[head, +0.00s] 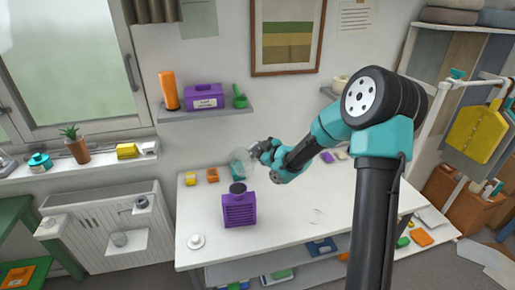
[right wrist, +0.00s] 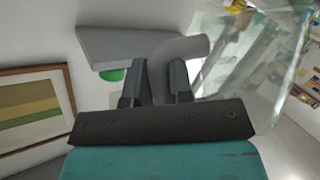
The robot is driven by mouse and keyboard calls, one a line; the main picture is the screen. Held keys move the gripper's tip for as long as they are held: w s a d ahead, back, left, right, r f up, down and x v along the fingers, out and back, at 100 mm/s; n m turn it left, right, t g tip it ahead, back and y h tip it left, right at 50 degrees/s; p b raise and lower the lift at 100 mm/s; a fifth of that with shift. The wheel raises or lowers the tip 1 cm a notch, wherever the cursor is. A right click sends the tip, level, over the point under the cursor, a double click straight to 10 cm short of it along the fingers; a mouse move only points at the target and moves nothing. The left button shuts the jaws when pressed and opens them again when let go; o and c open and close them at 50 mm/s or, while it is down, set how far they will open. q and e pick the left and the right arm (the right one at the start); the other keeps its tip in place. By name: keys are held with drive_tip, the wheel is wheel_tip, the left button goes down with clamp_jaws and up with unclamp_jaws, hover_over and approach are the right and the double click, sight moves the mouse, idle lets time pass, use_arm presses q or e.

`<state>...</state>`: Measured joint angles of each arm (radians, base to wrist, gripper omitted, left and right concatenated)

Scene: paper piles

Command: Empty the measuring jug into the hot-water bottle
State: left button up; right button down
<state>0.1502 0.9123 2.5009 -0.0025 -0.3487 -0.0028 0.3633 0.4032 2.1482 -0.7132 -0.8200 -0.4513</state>
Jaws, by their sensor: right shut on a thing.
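The purple ribbed hot-water bottle (head: 239,212) stands upright on the white table, with a dark round piece (head: 238,187) at its top. The clear measuring jug (head: 240,158) appears just above that top in the head view; a gap shows between them. My right gripper (head: 259,150) is shut on the jug, at its right side. In the right wrist view the fingers (right wrist: 162,80) close on the grey handle (right wrist: 188,50), and the clear jug wall (right wrist: 255,65) fills the upper right. I cannot tell the jug's exact tilt or its contents. My left gripper is not in view.
A small white round piece (head: 196,241) lies on the white table (head: 300,235), left of the bottle. Small coloured items sit along the table's back. A wall shelf (head: 207,113) with an orange bottle (head: 169,90) and a purple box (head: 203,97) hangs above. The table's right middle is mostly clear.

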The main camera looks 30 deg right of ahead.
idle(0.3)
drive_tip(key=shift+f+m+g, duration=0.6)
drive_tip(key=shift+f+m, duration=0.2)
drive_tip(key=shift+f, duration=0.05)
drive_tip(key=shift+s+a+f, duration=0.1)
drive_tip(key=shift+f, duration=0.05)
drive_tip(key=shift+s+a+f+m+g+y, duration=0.15)
drive_tip(key=shift+f+m+g+y, duration=0.15)
drive_tip(key=shift+f+m, duration=0.15)
drive_tip(key=shift+s+a+f+m+g+y, duration=0.1)
drive_tip(key=shift+f+m+g+y, duration=0.25)
drive_tip(key=shift+f, duration=0.15)
drive_tip(key=shift+s+a+f+m+g, duration=0.15)
drive_tip(key=shift+f+m+g, duration=0.15)
drive_tip(key=shift+f, duration=0.15)
